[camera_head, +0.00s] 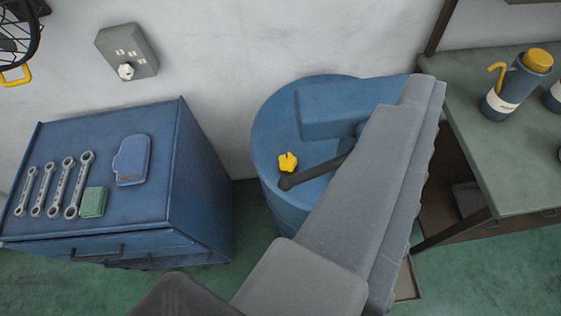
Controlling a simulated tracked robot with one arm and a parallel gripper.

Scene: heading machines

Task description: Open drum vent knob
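A blue drum (268,125) stands against the wall in the middle of the view. A small yellow knob (288,162) sits on its top, toward the left rim. A dark rod with a rounded end (289,182) reaches from the right to just below the knob; I cannot tell whether they touch. A blue block (340,105) shows over the back of the drum top. A large grey body with a ribbed edge crosses in front of the drum and hides its right side. I cannot make out two fingertips of my gripper, nor whether anything is between them.
A blue cabinet (165,225) on the left carries several wrenches, a blue case (132,160) and a green block (92,202). A grey-green bench (510,160) on the right carries a blue flask with a yellow cap (515,85). A socket box (127,50) is on the wall.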

